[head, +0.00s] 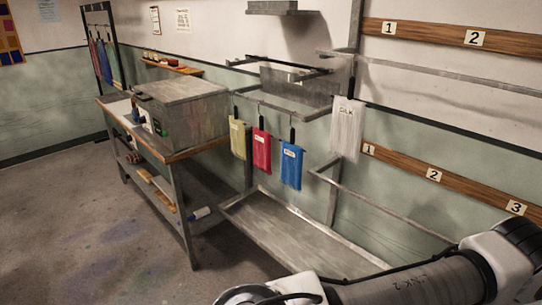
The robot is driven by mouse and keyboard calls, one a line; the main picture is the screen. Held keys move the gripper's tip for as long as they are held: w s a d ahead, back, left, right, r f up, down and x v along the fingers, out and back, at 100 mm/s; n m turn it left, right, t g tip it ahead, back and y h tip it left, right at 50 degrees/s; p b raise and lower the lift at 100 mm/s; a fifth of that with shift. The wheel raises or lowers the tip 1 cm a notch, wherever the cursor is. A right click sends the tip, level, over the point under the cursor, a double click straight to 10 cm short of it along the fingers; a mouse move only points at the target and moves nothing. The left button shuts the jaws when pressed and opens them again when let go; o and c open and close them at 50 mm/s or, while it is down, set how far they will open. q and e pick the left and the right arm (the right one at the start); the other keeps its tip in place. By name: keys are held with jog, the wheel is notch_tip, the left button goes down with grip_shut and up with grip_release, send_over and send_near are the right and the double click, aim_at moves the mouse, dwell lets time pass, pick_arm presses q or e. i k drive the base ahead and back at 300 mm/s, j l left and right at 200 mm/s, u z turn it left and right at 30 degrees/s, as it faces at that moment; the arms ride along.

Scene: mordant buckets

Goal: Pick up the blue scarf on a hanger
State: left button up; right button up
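The blue scarf (291,167) hangs on a dark hanger from a rail, with a small white label near its top. It is to the right of a red scarf (262,150) and a yellow scarf (238,139), which hang from the same rail. A white scarf (346,128) with a dark printed word hangs further right. Neither of my grippers shows in the head view. One of my arms crosses the bottom right corner, well apart from the blue scarf.
A metal tray (282,236) lies low below the scarves. A workbench (178,152) with a grey metal box (184,108) stands to the left. Numbered wooden rails (455,183) run along the right wall. The floor (85,225) at the left front is clear.

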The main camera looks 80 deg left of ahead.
aim_at(292, 155)
jog(key=j+u, duration=0.15)
jog(key=u, duration=0.3)
jog(key=j+u, duration=0.2)
jog(key=u, duration=0.25)
jog(key=j+u, duration=0.15)
jog(key=u, duration=0.35)
jog(key=i+j+u, duration=0.1)
jog(key=u, duration=0.35)
